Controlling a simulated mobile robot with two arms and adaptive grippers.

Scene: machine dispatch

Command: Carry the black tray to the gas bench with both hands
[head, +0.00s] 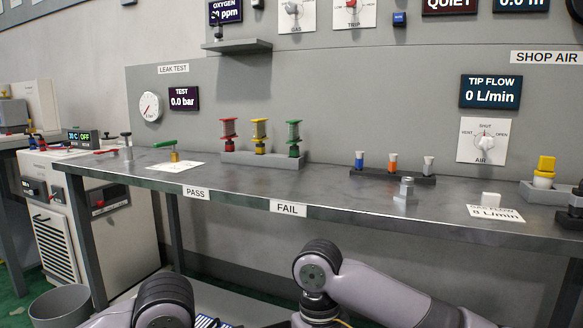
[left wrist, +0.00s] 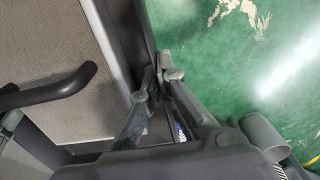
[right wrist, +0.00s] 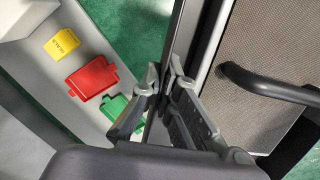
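The gas bench (head: 330,192) is the long grey metal bench across the head view. The black tray lies below the head view; its dark rim shows in the left wrist view (left wrist: 148,32) and the right wrist view (right wrist: 180,35). My left gripper (left wrist: 157,84) has its fingers close together on both sides of one rim. My right gripper (right wrist: 164,74) grips the opposite side likewise. A brown-grey textured panel and a black bar handle show beside the rim in both wrist views; I cannot tell whether they belong to the tray. Most of the tray is hidden.
The bench carries a valve rack (head: 262,160), a dark vial holder (head: 392,175) and a metal fitting (head: 405,191). Its front middle is clear. A bin (head: 60,305) stands left. Red (right wrist: 92,78), yellow (right wrist: 62,45) and green (right wrist: 114,106) items lie on a grey surface beside my right gripper.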

